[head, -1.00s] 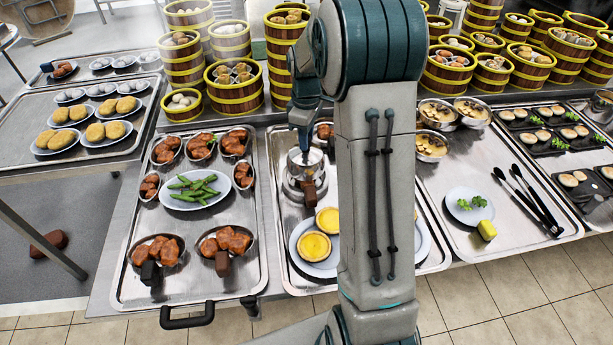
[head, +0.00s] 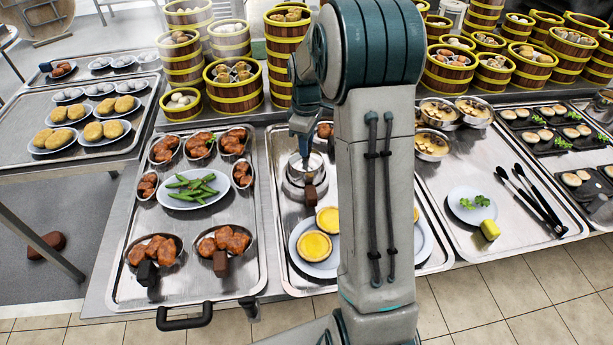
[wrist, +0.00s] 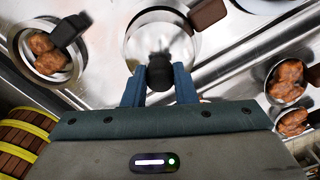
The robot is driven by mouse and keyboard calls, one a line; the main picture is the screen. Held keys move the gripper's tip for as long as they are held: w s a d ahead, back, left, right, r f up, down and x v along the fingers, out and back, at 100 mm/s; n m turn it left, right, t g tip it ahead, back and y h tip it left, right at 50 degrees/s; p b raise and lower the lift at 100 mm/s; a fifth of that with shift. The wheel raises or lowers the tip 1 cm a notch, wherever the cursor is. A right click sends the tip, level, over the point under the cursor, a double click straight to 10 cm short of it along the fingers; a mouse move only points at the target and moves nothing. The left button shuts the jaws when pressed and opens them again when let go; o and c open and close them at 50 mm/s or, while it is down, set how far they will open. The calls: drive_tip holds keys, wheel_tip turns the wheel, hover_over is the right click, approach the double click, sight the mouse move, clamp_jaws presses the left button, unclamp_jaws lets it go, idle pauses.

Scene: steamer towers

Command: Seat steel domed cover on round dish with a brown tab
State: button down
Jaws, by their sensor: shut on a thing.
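The steel domed cover (head: 314,164) is under my gripper (head: 304,152) in the head view. In the wrist view my gripper (wrist: 160,82) is shut on the cover's dark knob (wrist: 160,70), and the shiny cover (wrist: 145,45) spreads out beyond the fingers. The round dish with a brown tab (head: 310,194) is directly below the cover on the middle tray. Its brown tab (wrist: 207,12) shows at the upper right of the cover in the wrist view. The cover looks level and over the dish; I cannot tell whether its rim touches all round.
Yellow tarts on an oval plate (head: 300,262) lie in front on the same tray. The left tray (head: 185,288) holds meat dishes, two with dark tabs, and a plate of green pods (head: 194,186). Steamer towers (head: 234,88) stand behind. My arm hides part of the middle tray.

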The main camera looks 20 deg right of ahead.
drive_tip(key=shift+f+b, duration=0.55)
drive_tip(key=shift+f, duration=0.25)
idle(0.8)
drive_tip(key=c, duration=1.1)
unclamp_jaws()
wheel_tip(320, 180, up, 14)
drive_tip(key=shift+f, duration=0.1)
